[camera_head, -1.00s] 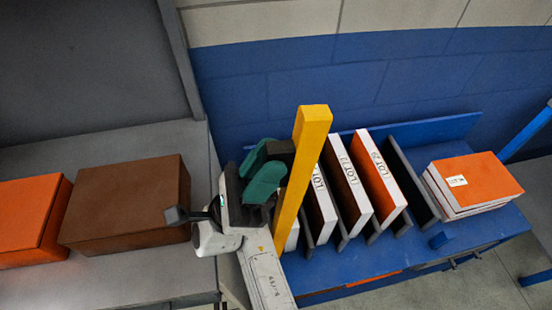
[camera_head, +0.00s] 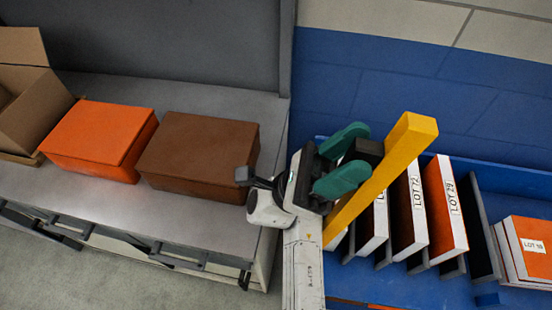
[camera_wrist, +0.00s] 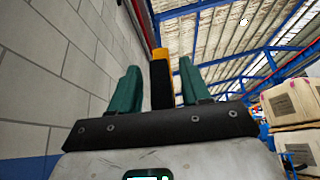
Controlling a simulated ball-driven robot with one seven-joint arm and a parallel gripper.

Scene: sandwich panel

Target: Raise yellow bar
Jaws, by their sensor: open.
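The yellow bar (camera_head: 385,180) stands up at the left end of the blue rack and looks tilted in the head view. A dark block (camera_head: 362,151) sits on its side facing my gripper. My gripper (camera_head: 358,155) has two green fingers, spread apart, one on each side of the dark block. In the wrist view, the dark block (camera_wrist: 161,88) lies between the open fingers (camera_wrist: 158,75), with gaps on both sides. The yellow bar (camera_wrist: 160,54) shows behind it. The bar's lower end is partly hidden by my arm.
Lot-marked panels (camera_head: 445,208) stand in slots of the blue rack (camera_head: 400,285), right of the bar. A flat orange stack (camera_head: 530,243) lies farther right. On the grey bench (camera_head: 120,205) at left are a brown box (camera_head: 195,160), an orange box (camera_head: 100,135) and an open carton (camera_head: 35,115).

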